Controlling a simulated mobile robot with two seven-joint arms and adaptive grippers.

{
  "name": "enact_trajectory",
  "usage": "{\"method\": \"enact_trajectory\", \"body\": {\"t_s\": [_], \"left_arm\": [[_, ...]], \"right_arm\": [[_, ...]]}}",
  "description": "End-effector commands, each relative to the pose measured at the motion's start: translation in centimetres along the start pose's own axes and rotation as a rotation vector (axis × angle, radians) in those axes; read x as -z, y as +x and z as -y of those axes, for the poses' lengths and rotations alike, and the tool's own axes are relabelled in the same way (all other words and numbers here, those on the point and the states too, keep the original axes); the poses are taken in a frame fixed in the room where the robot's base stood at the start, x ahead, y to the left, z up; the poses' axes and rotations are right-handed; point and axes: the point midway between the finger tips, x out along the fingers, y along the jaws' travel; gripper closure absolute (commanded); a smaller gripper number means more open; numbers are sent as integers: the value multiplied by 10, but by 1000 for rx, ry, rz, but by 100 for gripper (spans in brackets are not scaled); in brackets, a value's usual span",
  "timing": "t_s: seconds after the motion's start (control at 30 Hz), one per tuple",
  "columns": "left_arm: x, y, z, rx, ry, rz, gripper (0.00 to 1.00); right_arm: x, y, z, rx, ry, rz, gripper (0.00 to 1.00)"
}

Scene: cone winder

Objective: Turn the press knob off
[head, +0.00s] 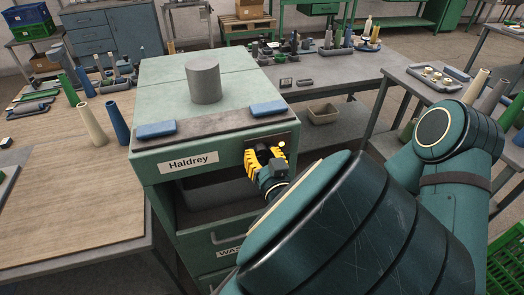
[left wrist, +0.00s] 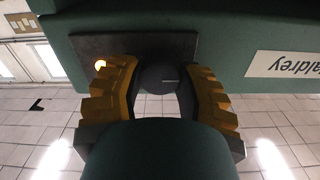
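The press knob (left wrist: 158,77) is a dark round knob with a thin pale mark, which lies about level in the left wrist view. It sits on a dark panel (left wrist: 85,46) on the front of the green press (head: 150,80) labelled Haldrey. In the head view the fingers mostly hide the knob. My right gripper is not in view.
A grey cylinder (head: 203,82) and two blue pads (head: 268,108) are on top of the press. A wooden table (head: 70,195) with cones stands at the left. A bench (head: 335,72) with small parts is behind. A green crate (head: 507,262) is at the lower right.

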Motion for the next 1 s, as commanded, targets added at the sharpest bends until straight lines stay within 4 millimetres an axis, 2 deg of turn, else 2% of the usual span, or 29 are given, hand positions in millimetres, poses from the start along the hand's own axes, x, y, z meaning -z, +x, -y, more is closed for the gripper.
{"method": "enact_trajectory", "body": {"t_s": [0.27,0.47,1.0], "left_arm": [[0,0,0,1,-18,0,99],[-1,1,0,2,-97,0,99],[-2,1,1,3,-570,0,100]], "right_arm": [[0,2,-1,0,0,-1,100],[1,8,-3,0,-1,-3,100],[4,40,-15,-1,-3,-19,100]]}}
